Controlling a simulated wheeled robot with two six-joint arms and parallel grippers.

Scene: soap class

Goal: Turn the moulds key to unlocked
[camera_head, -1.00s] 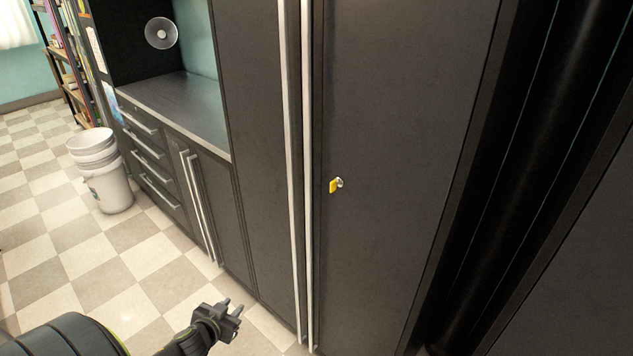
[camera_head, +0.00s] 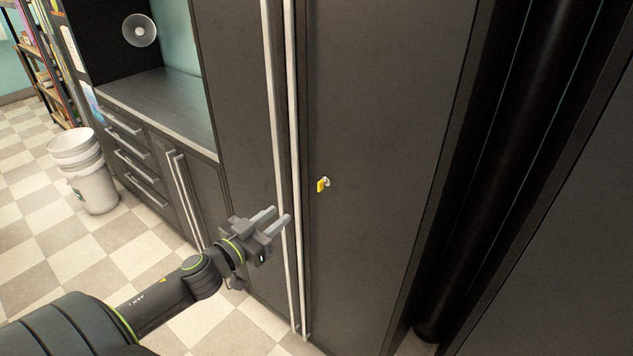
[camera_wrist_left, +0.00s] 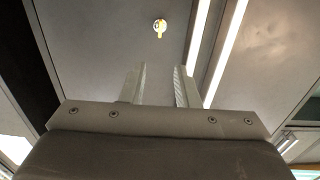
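The yellow key (camera_head: 321,185) sits in a round silver lock on the dark cabinet door (camera_head: 385,130), just right of the long handles. It also shows in the left wrist view (camera_wrist_left: 159,28), beyond the fingertips and between their lines. My left gripper (camera_head: 278,219) is in front of the cabinet, left of and below the key in the head view. Its two fingers are apart with nothing between them, and it does not touch the key. The left fingers also show in the left wrist view (camera_wrist_left: 158,82). My right gripper is in neither view.
Two long vertical door handles (camera_head: 285,150) run close to the key's left side. A counter with drawers (camera_head: 160,105) and stacked white buckets (camera_head: 88,180) stand at the left. The checkered floor (camera_head: 95,250) is open in front.

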